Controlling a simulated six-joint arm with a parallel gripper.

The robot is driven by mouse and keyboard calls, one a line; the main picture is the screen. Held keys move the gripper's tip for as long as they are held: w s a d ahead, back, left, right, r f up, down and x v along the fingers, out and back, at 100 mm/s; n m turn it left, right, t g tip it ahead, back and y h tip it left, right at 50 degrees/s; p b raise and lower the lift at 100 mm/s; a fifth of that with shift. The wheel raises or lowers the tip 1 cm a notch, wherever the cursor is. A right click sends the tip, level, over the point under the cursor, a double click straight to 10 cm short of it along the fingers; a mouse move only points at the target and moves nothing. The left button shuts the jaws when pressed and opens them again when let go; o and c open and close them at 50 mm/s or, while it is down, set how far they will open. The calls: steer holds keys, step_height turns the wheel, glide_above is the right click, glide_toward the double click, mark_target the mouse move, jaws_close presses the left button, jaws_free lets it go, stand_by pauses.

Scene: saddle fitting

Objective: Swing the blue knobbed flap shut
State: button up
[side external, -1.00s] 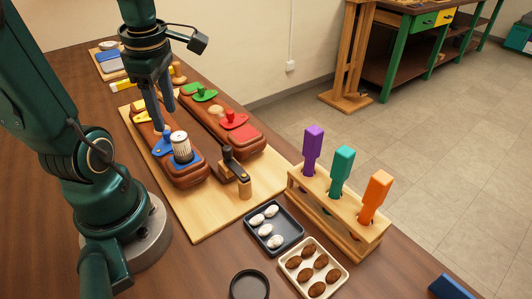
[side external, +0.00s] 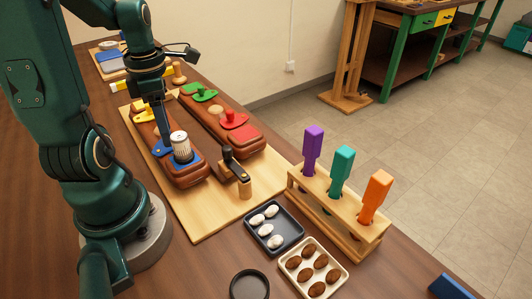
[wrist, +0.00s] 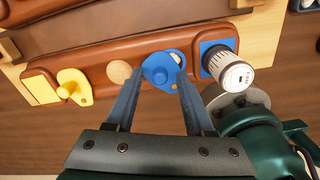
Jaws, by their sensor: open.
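The blue knobbed flap (side external: 163,148) lies on the nearer brown saddle-shaped block, beside the ribbed white cylinder (side external: 181,146). In the wrist view the flap (wrist: 158,71) sits at an angle beside a round opening (wrist: 176,58), part of which shows uncovered with something whitish in it. My gripper (wrist: 156,84) is open, its two blue-grey fingers on either side of the flap's near end. Whether a finger touches the flap I cannot tell. In the side view my gripper (side external: 160,130) is right above the flap and its fingers partly hide it.
A yellow knobbed flap (wrist: 71,84) is on the same block. The farther block carries a green flap (side external: 204,95) and a red flap (side external: 233,120). A black-topped wooden post (side external: 236,165) stands near the block's end. The wooden board (side external: 215,210) is bare in front.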

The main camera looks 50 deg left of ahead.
jaws_close()
steer(key=shift+m, duration=0.3)
steer(key=shift+w+d+m, duration=0.1)
steer(key=shift+d+m, duration=0.15)
steer(key=shift+m, duration=0.6)
steer(key=shift+w+d+m, duration=0.1)
steer(key=shift+d+m, duration=0.2)
steer(key=shift+m, duration=0.6)
steer(key=shift+d+m, duration=0.25)
steer(key=shift+m, duration=0.6)
jaws_free()
